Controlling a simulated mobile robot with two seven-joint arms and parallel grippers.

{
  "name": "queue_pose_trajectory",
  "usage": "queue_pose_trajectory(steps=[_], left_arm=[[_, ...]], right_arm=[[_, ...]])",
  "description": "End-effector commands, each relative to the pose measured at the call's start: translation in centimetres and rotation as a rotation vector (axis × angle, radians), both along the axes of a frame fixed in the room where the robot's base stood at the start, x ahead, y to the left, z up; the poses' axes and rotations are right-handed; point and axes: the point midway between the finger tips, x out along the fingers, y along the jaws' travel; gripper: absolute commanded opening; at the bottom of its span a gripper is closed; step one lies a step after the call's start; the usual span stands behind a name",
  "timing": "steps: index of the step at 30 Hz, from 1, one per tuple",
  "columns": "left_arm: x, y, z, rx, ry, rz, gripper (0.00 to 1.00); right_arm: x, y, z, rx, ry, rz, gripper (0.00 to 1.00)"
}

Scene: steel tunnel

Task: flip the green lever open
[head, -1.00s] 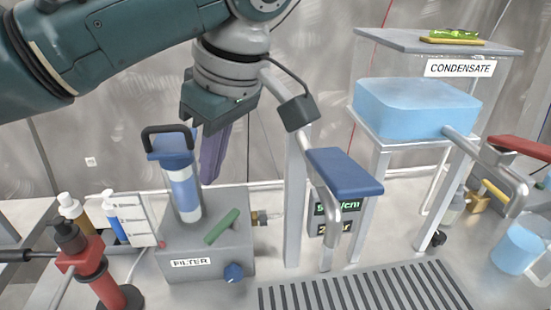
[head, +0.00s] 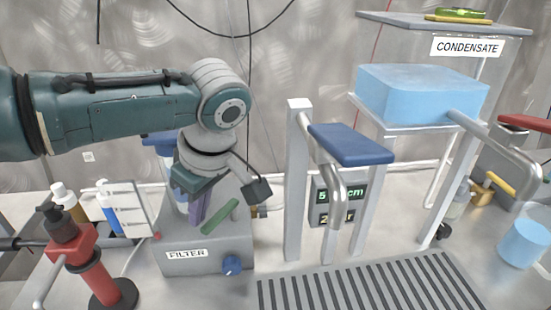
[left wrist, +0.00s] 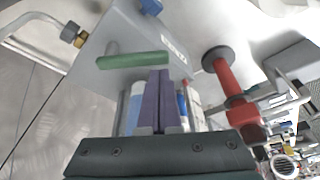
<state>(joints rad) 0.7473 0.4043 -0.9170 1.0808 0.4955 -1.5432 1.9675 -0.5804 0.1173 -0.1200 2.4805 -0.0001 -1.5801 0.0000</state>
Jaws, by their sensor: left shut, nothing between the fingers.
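The green lever (head: 220,217) lies slanted on top of the grey box labelled FILTER (head: 188,265). It also shows in the left wrist view (left wrist: 130,61), just beyond my fingertips. My left gripper (head: 195,219) is shut and empty, its purple fingers pointing down just left of the lever. In the left wrist view the fingertips (left wrist: 158,73) end close to one end of the lever; I cannot tell whether they touch it. The blue-capped filter cylinder (head: 162,141) stands behind my left gripper, mostly hidden by it. My right gripper is out of view.
A red pump (head: 72,245) and several bottles stand left of the box. A blue knob (head: 232,265) sits on its front. A post with a blue pad (head: 350,145) and a gauge (head: 322,205) stand to the right. A slotted grate (head: 365,285) lies in front.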

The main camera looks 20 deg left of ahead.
Motion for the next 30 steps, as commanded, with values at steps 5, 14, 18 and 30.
queue_pose_trajectory(steps=[5,14,18,30], left_arm=[[0.0,0.0,0.0,0.0,0.0,0.0,0.0],[-0.1,-0.4,0.1,-0.001,-0.001,0.051,0.0],[-0.1,-0.5,0.1,-0.001,0.0,0.07,0.0],[-0.3,-1.0,0.1,-0.002,0.002,0.143,0.0]], right_arm=[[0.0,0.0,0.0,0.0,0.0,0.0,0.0],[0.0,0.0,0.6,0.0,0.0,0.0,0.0],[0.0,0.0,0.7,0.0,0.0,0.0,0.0],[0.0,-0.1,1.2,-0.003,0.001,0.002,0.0]])
